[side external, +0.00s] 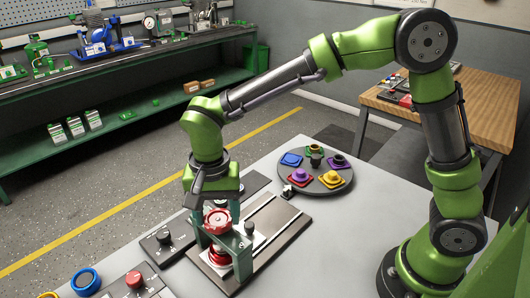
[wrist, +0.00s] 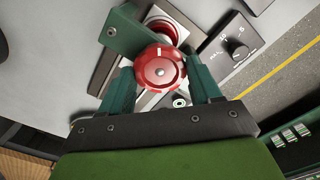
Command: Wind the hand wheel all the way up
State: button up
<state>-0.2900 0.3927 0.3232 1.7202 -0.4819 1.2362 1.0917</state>
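The red hand wheel (side external: 217,221) sits at the top of a green bracket (side external: 241,252) on a grey base plate. In the wrist view the wheel (wrist: 161,68) shows its round face, a centre screw and a pale mark toward the picture's top. My gripper (side external: 213,203) points down over the wheel. In the wrist view its two green fingers flank the wheel left and right, and appear to touch its rim. A second red round part (side external: 217,257) is below the wheel, inside the bracket; it is partly hidden in the wrist view (wrist: 162,27).
A box with a black knob (side external: 164,237) stands left of the bracket. A round tray (side external: 327,184) with several coloured knobs lies behind to the right. Red and blue buttons (side external: 134,279) are at the table's front left. The tabletop (side external: 330,250) is clear to the right.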

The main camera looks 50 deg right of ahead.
aim_at(218, 218)
jog(key=shift+c, duration=1)
jog(key=shift+n, duration=0.3)
jog(key=n, duration=0.9)
jog(key=shift+n, duration=0.4)
jog(key=o, duration=1.1)
jog(key=shift+c, duration=0.2)
notch_tip(218, 218, up, 17)
